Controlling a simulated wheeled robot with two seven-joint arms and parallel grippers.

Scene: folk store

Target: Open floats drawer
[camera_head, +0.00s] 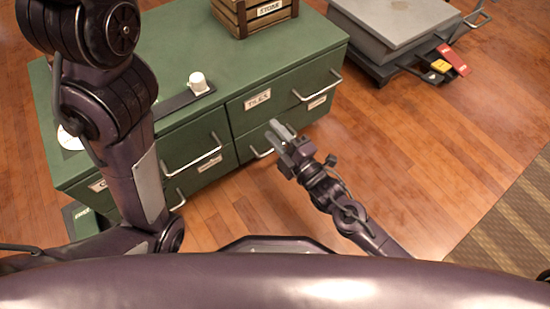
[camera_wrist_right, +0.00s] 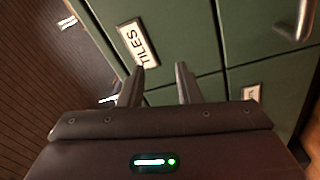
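A green cabinet (camera_head: 265,52) with several drawers and silver handles stands ahead of me. One drawer front carries a TILES label (camera_head: 257,99), which also shows in the right wrist view (camera_wrist_right: 139,44). A lower label (camera_head: 209,163) is too small to read; I cannot tell which drawer is the floats one. My right gripper (camera_head: 281,130) is open and empty in front of the cabinet, its fingers apart in the wrist view (camera_wrist_right: 160,82). My left gripper is out of view.
A wooden STONE crate (camera_head: 240,20) and a white cup-like object (camera_head: 198,83) stand on the cabinet top. A grey platform cart (camera_head: 395,25) is at the back right. The wooden floor (camera_head: 430,130) is clear on the right. My left arm blocks the cabinet's left part.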

